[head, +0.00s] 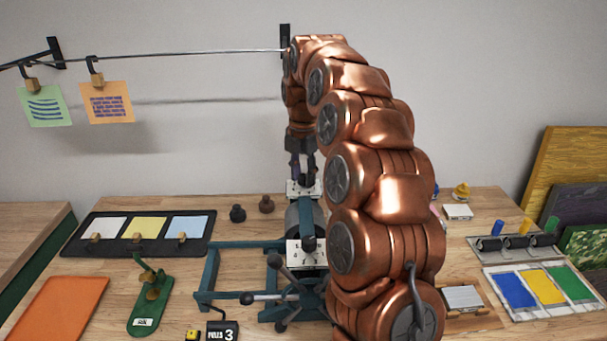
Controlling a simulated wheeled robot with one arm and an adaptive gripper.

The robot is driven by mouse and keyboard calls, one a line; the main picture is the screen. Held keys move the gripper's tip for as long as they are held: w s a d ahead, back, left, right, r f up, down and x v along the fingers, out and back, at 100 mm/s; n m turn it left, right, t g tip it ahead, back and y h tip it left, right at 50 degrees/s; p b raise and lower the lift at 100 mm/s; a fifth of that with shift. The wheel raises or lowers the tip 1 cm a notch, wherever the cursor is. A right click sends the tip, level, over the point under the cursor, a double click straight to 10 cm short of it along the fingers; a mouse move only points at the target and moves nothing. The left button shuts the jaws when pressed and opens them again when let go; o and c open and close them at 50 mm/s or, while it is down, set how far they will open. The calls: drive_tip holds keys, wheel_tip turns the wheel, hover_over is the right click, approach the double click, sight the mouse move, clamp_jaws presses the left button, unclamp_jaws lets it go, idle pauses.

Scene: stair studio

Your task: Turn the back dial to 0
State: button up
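The back dial (291,189) is a small white marked plate at the far end of a teal-framed press (212,266). My gripper (302,172) points straight down over this dial, its fingertips at or just above the dark knob. The fingers cover most of the knob, so I cannot tell whether they touch it or how far apart they are. The dial's marks are too small and covered to read. My arm hides the press's right side.
A rail (190,53) with hanging cards crosses behind my arm. A black tray (115,243), a green stamp-like tool (150,293) and a "PULLS 3" sign (222,332) stand left. Colour pads (545,290) lie right. Two dark knobs (238,213) stand left of the back dial.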

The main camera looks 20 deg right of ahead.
sight(303, 176)
drive_tip(key=shift+o, duration=1.4)
drive_tip(key=shift+r, duration=0.1)
drive_tip(key=shift+r, duration=3.65)
